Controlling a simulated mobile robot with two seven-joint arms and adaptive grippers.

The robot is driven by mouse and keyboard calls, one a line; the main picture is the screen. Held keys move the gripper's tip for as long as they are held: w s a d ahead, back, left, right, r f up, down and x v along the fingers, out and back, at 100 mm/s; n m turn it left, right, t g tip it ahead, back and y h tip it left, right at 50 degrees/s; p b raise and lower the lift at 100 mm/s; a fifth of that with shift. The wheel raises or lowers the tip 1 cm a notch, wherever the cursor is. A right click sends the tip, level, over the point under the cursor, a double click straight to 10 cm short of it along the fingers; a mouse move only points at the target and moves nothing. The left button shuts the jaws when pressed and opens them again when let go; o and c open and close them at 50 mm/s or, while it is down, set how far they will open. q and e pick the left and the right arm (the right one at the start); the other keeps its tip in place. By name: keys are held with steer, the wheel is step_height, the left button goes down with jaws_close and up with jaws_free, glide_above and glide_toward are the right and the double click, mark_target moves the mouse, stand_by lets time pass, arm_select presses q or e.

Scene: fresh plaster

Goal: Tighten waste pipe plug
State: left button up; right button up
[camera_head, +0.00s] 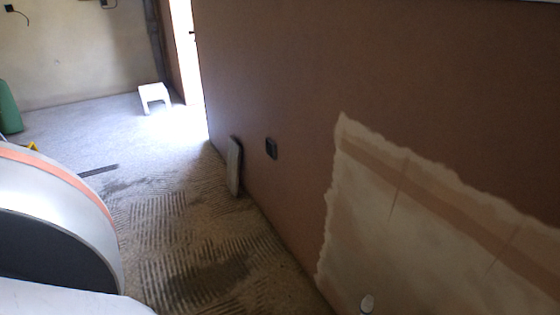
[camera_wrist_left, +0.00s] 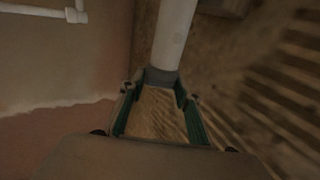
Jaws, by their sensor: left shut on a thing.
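In the left wrist view, a white waste pipe (camera_wrist_left: 173,35) comes down from the top edge. Its near end carries a dark grey collar or plug (camera_wrist_left: 160,77). My left gripper (camera_wrist_left: 157,88), with green-lined fingers, is shut on this grey plug, with one finger on each side; the exact contact is dim and blurred. My right gripper is in neither view.
A brown plastered wall (camera_head: 270,90) with a pale bare patch (camera_head: 400,235) runs along the right. A flat grey panel (camera_head: 235,166) leans against it. A white stool (camera_head: 154,95) stands far back. The ridged floor (camera_head: 190,235) between is largely clear. Another white pipe (camera_wrist_left: 40,11) shows in the wrist view.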

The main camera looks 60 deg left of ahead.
arm_select(q)
steer(key=shift+a+f+t, duration=0.15)
steer(key=shift+t, duration=0.15)
steer(key=shift+s+t, duration=0.1)
steer(key=shift+t, duration=0.2)
steer(key=o, duration=1)
steer(key=shift+o, duration=0.2)
steer(key=v, duration=0.7)
steer(key=shift+s+r, duration=0.2)
steer(key=shift+r, duration=0.05)
